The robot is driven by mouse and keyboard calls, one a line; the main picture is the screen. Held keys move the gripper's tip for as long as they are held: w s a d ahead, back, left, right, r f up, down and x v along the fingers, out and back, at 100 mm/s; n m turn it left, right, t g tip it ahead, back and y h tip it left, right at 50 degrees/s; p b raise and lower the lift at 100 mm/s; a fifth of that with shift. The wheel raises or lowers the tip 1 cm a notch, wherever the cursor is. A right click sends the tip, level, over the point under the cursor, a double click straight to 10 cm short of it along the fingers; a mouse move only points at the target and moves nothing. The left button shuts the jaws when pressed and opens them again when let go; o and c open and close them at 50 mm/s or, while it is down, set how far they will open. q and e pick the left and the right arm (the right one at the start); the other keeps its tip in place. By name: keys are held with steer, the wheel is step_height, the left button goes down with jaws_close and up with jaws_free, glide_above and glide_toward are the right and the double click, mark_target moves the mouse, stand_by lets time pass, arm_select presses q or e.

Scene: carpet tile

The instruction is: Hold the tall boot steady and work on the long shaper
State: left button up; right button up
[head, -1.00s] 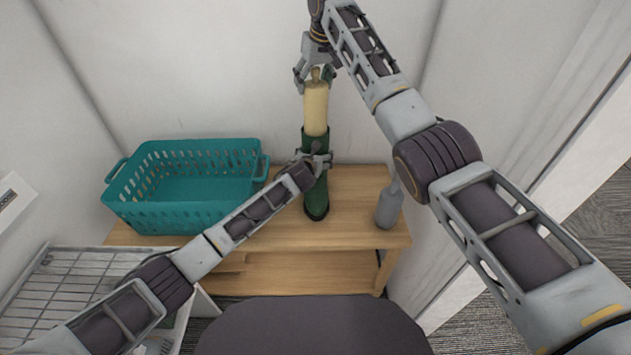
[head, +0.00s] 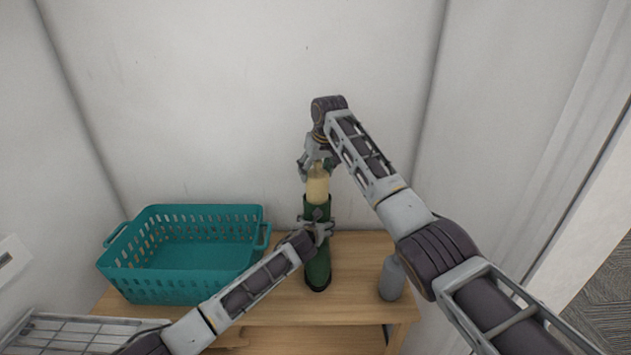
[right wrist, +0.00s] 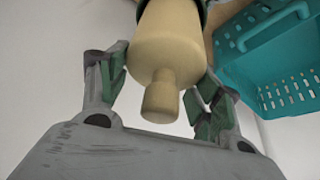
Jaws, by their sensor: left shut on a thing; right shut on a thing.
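The tall green boot (head: 318,268) stands upright on the wooden bench. My left gripper (head: 317,229) is shut around its upper shaft. The long cream shaper (head: 317,190) stands upright with its lower part hidden inside the boot; its upper part sticks out of the boot's top. My right gripper (head: 317,166) is above the boot, shut on the shaper's top end. In the right wrist view the shaper's body (right wrist: 170,38) and its knobbed end lie between the two fingers, and a sliver of green boot shows behind.
A teal basket (head: 185,283) stands on the wooden bench (head: 345,262) left of the boot. A grey bottle (head: 391,279) stands to the right, close to my right arm. A wire rack (head: 70,335) is at the lower left. The wall is close behind.

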steer(key=shift+f, duration=1.85)
steer(key=shift+f, duration=0.6)
steer(key=o, duration=1.5)
steer(key=shift+r, duration=0.1)
steer(key=shift+s+r, duration=0.1)
steer(key=shift+r, duration=0.7)
steer(key=v, duration=1.1)
steer(key=shift+s+r, duration=0.15)
steer(key=shift+s, duration=0.05)
